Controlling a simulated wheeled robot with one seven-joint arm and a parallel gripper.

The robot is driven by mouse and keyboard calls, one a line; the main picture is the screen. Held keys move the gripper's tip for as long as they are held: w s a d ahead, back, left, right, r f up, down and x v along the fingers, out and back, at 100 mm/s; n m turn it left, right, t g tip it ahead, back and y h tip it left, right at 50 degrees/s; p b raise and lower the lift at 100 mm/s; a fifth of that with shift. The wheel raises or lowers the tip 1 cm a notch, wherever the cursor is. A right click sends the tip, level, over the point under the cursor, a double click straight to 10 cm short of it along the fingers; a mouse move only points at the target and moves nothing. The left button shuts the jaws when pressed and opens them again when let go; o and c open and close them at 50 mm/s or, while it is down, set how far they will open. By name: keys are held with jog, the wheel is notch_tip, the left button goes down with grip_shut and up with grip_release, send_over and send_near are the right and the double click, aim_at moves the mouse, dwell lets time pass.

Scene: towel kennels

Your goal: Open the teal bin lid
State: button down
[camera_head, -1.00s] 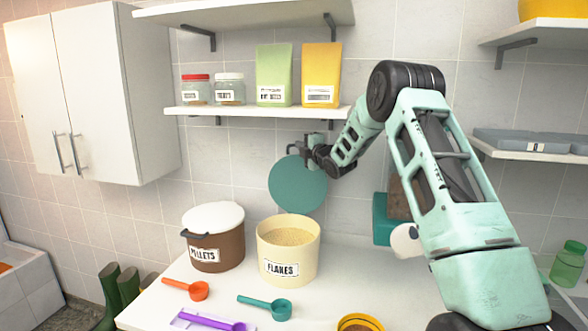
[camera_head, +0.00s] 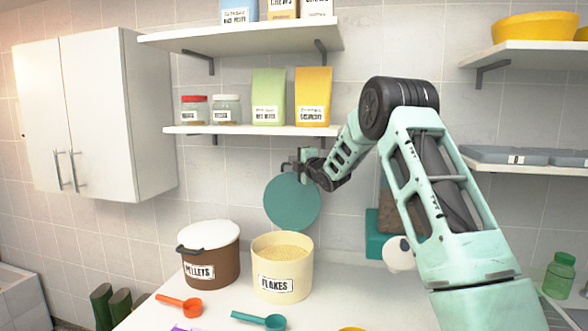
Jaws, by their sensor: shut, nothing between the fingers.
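The teal lid (camera_head: 292,204) stands roughly upright above and behind the cream bin labelled FLAKES (camera_head: 282,272). The bin's mouth is uncovered and pale flakes show inside. My gripper (camera_head: 297,163) is at the top of the lid, shut with nothing visible in it. It overlaps the lid's upper edge in the picture; I cannot tell whether they touch.
A brown PELLETS bin (camera_head: 209,257) with a white lid stands left of the cream bin. An orange scoop (camera_head: 184,304) and a teal scoop (camera_head: 262,319) lie in front. A shelf (camera_head: 245,130) with jars and bags is just above my gripper. A teal box (camera_head: 383,235) stands behind my arm.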

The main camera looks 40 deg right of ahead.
jog(key=s+r+b, duration=0.1)
jog(key=s+b, duration=0.2)
jog(key=s, duration=0.5)
jog(key=shift+s+a+r+b, duration=0.25)
jog(key=shift+a+r+b, duration=0.1)
